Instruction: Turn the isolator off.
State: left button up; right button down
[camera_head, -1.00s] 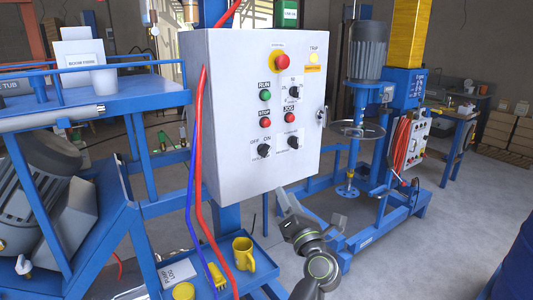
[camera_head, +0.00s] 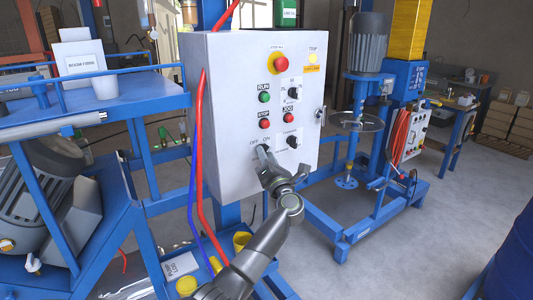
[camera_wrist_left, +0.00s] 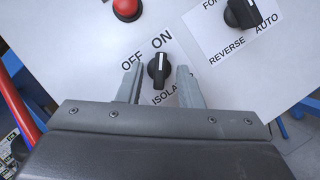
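The isolator knob (camera_wrist_left: 158,69) is a black rotary switch on the front of the grey control box (camera_head: 230,100). Its white mark points up toward the ON label, with OFF to its left. My left gripper (camera_wrist_left: 158,84) is open, with one finger on each side of the knob and gaps visible between fingers and knob. In the head view my left gripper (camera_head: 262,158) is at the lower left of the panel and largely hides the knob. My right gripper is in neither view.
A second black selector (camera_wrist_left: 243,13), marked REVERSE and AUTO, sits right of the isolator. A red button (camera_wrist_left: 127,8) is above it. Red and blue cables (camera_head: 199,150) hang along the box's left side. A yellow mug (camera_head: 242,241) stands on the blue tray below.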

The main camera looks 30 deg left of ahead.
pick_arm(q)
jog(key=shift+w+a+r, duration=0.1)
jog(key=shift+w+a, duration=0.05)
jog(key=shift+a, duration=0.05)
grip_shut()
pick_arm(e)
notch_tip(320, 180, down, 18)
jog(key=b, duration=1.8)
pick_arm(q)
jog(key=shift+w+d+n+g+y+b, duration=0.15)
jog(key=shift+n+g+y+b, duration=0.55)
jog(key=shift+n+g+b, duration=2.05)
jog(key=shift+w+n+g+y+b, duration=0.15)
jog(key=shift+n+g+y+b, duration=0.4)
jog(key=shift+n, duration=4.45)
jog(key=shift+w+d+n+g+y+b, duration=0.15)
jog(key=shift+n+g+y+b, duration=1.1)
jog(key=shift+n, duration=2.6)
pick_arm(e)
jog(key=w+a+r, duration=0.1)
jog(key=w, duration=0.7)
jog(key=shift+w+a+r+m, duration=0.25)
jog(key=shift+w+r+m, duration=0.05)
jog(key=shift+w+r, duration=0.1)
pick_arm(q)
jog(key=shift+a+g+h, duration=0.1)
jog(key=shift+g+h, duration=0.3)
jog(key=shift+g, duration=0.15)
